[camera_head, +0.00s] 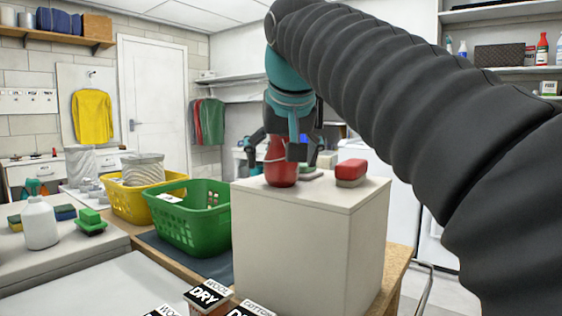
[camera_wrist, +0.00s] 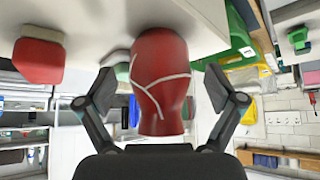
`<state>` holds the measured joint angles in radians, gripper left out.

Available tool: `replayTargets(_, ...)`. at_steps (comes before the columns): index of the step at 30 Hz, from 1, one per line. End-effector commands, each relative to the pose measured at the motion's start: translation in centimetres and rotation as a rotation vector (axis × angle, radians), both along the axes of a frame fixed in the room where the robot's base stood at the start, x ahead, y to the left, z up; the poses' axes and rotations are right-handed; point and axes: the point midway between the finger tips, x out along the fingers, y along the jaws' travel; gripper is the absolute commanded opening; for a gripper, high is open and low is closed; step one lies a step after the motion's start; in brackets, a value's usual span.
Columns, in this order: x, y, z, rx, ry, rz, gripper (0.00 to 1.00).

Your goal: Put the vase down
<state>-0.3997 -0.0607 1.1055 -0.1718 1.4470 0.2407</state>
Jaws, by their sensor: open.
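The red vase (camera_head: 281,165) stands upright on top of a white box (camera_head: 300,228), near its back left edge. In the wrist view the vase (camera_wrist: 160,84), red with thin white lines, appears between the two fingers. My gripper (camera_head: 281,148) is above and around the vase, its fingers spread to either side. In the wrist view the fingers of my gripper (camera_wrist: 160,95) are open, with visible gaps between them and the vase.
A red and tan block-like brush (camera_head: 350,173) sits on the box to the right of the vase. A green basket (camera_head: 190,215) and a yellow basket (camera_head: 140,195) stand to the left. A white bottle (camera_head: 40,223) is on the left counter. The box's front top is clear.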

Motion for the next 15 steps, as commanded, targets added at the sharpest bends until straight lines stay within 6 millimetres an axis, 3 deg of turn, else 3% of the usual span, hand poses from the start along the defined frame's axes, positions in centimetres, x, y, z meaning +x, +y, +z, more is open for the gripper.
replayTargets(7,0.12,0.01,-0.13,0.0,-0.001,0.0,0.93)
replayTargets(8,0.12,0.01,-0.13,0.0,-0.001,0.0,0.88)
replayTargets(15,0.1,0.01,-0.13,0.0,-0.001,0.0,0.28)
